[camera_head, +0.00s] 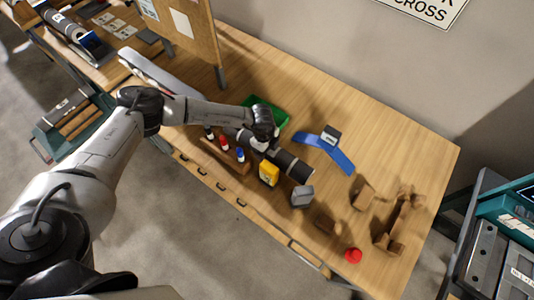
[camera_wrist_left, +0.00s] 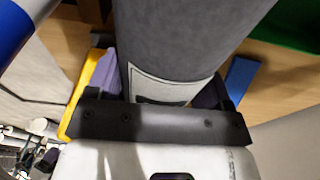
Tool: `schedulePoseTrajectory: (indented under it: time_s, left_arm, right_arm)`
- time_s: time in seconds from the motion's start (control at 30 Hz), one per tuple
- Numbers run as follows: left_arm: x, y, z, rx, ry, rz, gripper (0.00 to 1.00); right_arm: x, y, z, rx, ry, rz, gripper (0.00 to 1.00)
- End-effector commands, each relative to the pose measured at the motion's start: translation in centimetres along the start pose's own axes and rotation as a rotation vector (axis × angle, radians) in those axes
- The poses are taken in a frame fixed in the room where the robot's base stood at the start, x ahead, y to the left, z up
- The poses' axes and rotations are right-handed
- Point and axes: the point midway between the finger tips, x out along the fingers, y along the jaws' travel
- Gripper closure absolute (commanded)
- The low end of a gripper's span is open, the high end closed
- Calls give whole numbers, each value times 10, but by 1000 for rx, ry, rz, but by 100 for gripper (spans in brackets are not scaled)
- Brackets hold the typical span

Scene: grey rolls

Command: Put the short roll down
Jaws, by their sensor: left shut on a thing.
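My left gripper (camera_head: 268,146) is over the middle of the wooden table and shut on the short roll (camera_head: 292,164), a dark grey cylinder. The roll lies slanted across the picture, sticking out on both sides of the gripper. In the left wrist view the grey roll (camera_wrist_left: 185,35), with a white label, runs between the fingers of the gripper (camera_wrist_left: 165,92). Its far end is cut off by that view's edge. Whether it touches the tabletop is unclear. My right gripper is not in view.
A green tray (camera_head: 276,112) sits behind the gripper. A blue stand (camera_head: 333,152) is to the right. A yellow object (camera_head: 269,173), a grey block (camera_head: 302,196) and a wooden rack (camera_head: 226,155) of small bottles are in front. A brown holder (camera_head: 396,222) and a red object (camera_head: 353,255) are farther right.

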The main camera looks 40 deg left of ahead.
Motion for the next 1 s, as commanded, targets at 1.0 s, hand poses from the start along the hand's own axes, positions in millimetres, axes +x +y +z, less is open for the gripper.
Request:
schedulePoseTrajectory:
  time_s: [1.0]
  left_arm:
    - [46,0,6,1,-1,0,19]
  right_arm:
    - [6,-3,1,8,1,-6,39]
